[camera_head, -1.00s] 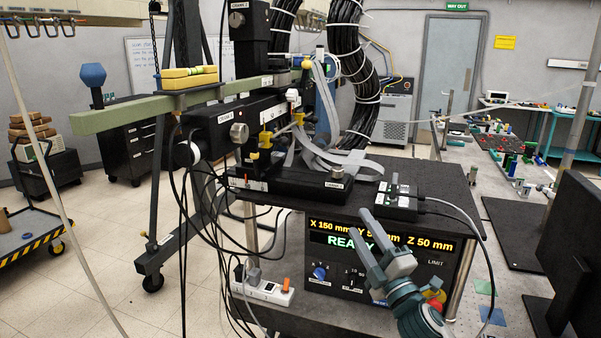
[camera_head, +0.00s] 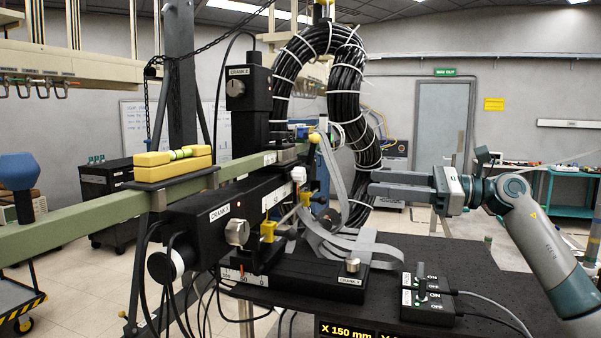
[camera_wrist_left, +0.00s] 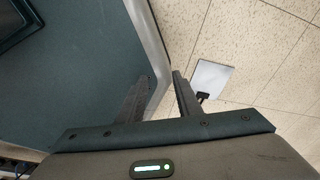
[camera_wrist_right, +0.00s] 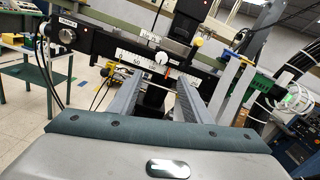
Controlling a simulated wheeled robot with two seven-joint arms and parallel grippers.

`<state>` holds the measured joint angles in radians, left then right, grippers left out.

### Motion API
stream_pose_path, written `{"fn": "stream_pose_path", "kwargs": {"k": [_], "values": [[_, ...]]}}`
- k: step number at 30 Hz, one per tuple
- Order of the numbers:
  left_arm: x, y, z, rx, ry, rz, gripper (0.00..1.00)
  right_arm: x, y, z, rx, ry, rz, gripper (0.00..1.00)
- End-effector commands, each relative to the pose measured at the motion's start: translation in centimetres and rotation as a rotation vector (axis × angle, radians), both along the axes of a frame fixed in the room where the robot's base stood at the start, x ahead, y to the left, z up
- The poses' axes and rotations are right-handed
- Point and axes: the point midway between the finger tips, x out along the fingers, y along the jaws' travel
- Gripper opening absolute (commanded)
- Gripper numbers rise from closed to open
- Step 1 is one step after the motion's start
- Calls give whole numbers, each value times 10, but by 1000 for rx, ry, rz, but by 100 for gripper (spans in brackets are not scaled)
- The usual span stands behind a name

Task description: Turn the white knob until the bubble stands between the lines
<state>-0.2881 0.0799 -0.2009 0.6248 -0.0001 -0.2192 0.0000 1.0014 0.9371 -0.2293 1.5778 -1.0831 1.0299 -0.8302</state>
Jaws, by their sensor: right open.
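A yellow spirit level (camera_head: 172,165) with a green vial (camera_head: 181,154) rests on the green beam at the left; its bubble is too small to read against the lines. A small white knob (camera_head: 298,174) sits on the black crank unit, right of the level, and shows above a scale in the right wrist view (camera_wrist_right: 161,59). My right gripper (camera_head: 372,183) is open and empty, right of the small knob, pointing left. My left gripper (camera_wrist_left: 163,76) is open and empty, outside the head view.
Black cables (camera_head: 343,100) arch behind the crank units. A switch box (camera_head: 427,302) stands on the black table (camera_head: 470,262) below my right arm. Grey ribbon cables (camera_head: 335,225) hang between the small knob and my right gripper.

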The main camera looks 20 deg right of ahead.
Motion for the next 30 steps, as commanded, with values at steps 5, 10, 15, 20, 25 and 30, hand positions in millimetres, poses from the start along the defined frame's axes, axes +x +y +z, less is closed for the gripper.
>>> {"fn": "stream_pose_path", "kwargs": {"k": [5, 10, 15, 20, 25, 30], "values": [[6, 0, 0, 1, -6, 0, 31, -3, -9, 4, -48, -9, -9, 44], [-17, 1, 0, 1, 20, 1, 31, -3, -9, 4, -49, -9, -8, 44], [-34, 2, 0, 4, 42, 1, 31, -2, -8, 4, -47, -9, -8, 44], [-27, 2, 3, 3, 34, 1, 31, 1, -3, 5, -47, -8, -7, 44], [-6, 1, 12, 1, 7, 1, 31, 10, 11, 6, -46, -8, -6, 44], [-2, 0, 26, 0, 2, 1, 31, 24, 32, 7, -46, -8, -5, 44]]}}
